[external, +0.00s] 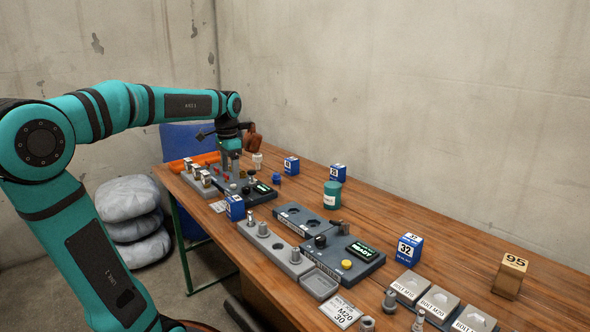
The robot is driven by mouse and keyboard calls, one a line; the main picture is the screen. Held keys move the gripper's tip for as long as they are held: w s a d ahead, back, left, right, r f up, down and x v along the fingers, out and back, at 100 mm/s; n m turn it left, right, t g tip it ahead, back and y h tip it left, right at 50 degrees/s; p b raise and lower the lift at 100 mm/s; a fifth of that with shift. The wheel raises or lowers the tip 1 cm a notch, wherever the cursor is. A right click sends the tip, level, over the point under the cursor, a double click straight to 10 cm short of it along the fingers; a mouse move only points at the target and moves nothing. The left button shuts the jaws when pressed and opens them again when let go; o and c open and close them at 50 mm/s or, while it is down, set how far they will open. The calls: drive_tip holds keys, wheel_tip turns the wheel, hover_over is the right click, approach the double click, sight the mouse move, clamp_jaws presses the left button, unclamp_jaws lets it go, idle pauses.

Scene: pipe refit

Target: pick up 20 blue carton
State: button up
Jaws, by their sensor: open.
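Several small blue cartons with white number labels stand on the wooden table. One blue carton (291,165) is at the back, and another blue carton (338,172) is to its right. A third blue carton (235,207) is at the front left edge of the grey fixtures. A fourth carton (409,249) at the right reads 32. The numbers on the other three are too small to read surely, so I cannot tell which is 20. My gripper (231,168) is open, pointing down over the left grey fixture, apart from all the cartons.
Grey fixtures with metal parts (276,249) and a black control box (345,251) fill the front. A green canister (332,195) stands mid-table. A tan box marked 95 (510,275) is at the right. Clear wood lies along the back.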

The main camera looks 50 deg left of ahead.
sight(233, 199)
wheel_tip(233, 199, down, 10)
drive_tip(key=shift+f, duration=0.2)
drive_tip(key=shift+w+d+f, duration=0.1)
drive_tip(key=shift+f, duration=1.2)
drive_tip(key=shift+w+f, duration=0.1)
drive_tip(key=shift+f, duration=1.15)
drive_tip(key=c, duration=1)
drive_tip(key=shift+c, duration=0.2)
drive_tip(key=shift+r, duration=0.15)
